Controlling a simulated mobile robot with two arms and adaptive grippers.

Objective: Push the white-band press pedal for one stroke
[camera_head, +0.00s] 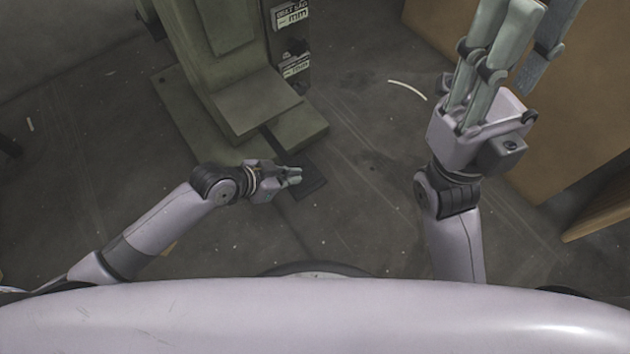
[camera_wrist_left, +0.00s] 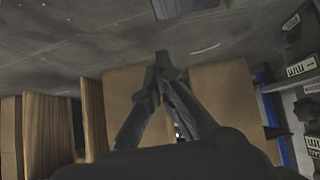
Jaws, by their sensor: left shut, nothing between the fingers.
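A green press (camera_head: 222,75) stands at the upper left of the head view, on a low plate on the floor. No white band shows on the part in view. A dark flat pedal-like plate (camera_head: 313,178) lies in front of its foot. My left gripper (camera_head: 298,175) is shut and empty, and its tips overlap this plate in the picture. I cannot tell whether they touch it. The left wrist view shows the closed fingertips (camera_wrist_left: 165,70), but no pedal that I can make out. My right gripper (camera_head: 515,35) points up the picture at the right, its tips near the top edge.
A large brown box-like block (camera_head: 575,120) stands at the right, behind my right gripper. A pale curved strip (camera_head: 407,90) lies on the floor. The concrete floor between my arms is mostly clear. Brown boxes (camera_wrist_left: 225,85) and labelled equipment (camera_wrist_left: 300,68) show in the left wrist view.

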